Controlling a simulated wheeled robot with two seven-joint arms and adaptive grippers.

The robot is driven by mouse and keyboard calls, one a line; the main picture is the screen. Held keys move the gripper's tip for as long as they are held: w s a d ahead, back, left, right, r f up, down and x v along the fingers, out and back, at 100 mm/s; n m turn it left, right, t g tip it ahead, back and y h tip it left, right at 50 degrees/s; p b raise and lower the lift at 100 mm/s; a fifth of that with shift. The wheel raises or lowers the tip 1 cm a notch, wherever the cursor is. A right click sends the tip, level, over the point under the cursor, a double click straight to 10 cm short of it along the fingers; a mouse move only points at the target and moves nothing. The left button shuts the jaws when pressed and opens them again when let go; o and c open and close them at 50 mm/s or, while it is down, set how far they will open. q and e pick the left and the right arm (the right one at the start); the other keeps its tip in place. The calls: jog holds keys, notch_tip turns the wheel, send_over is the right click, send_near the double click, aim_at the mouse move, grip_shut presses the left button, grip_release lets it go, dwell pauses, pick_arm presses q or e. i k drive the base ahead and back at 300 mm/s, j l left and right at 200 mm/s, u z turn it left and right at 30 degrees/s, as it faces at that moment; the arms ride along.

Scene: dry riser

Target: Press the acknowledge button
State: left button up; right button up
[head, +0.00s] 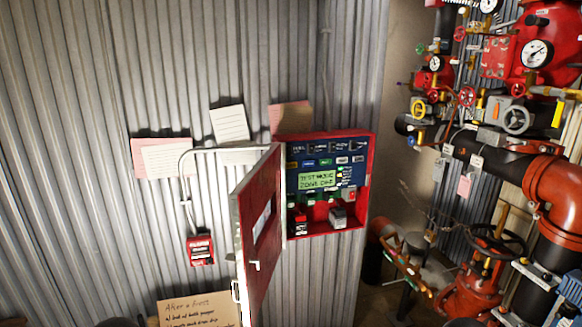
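A red alarm panel (369,190) hangs on the corrugated wall right of the middle. Its red door (263,255) stands open, swung out toward me on the left side. The labels are too small to read, so I cannot tell which is the acknowledge button. Neither of my grippers is in view.
A small red call point (200,250) is on the wall left of the door, with a conduit above. Paper notes (229,123) are pinned around. A cardboard sign (195,308) stands low. Red valves, gauges and pipes (540,185) crowd the right side. The door's edge juts out left of the panel.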

aim_at(289, 165)
jog(key=i+l, duration=0.1)
jog(key=l, duration=0.4)
jog(key=i+l, duration=0.1)
jog(key=l, duration=0.4)
jog(key=i+l, duration=0.15)
jog(key=l, duration=0.3)
jog(key=i+l, duration=0.15)
jog(key=i, duration=0.35)
jog(key=i+l, duration=0.2)
jog(key=i, duration=0.3)
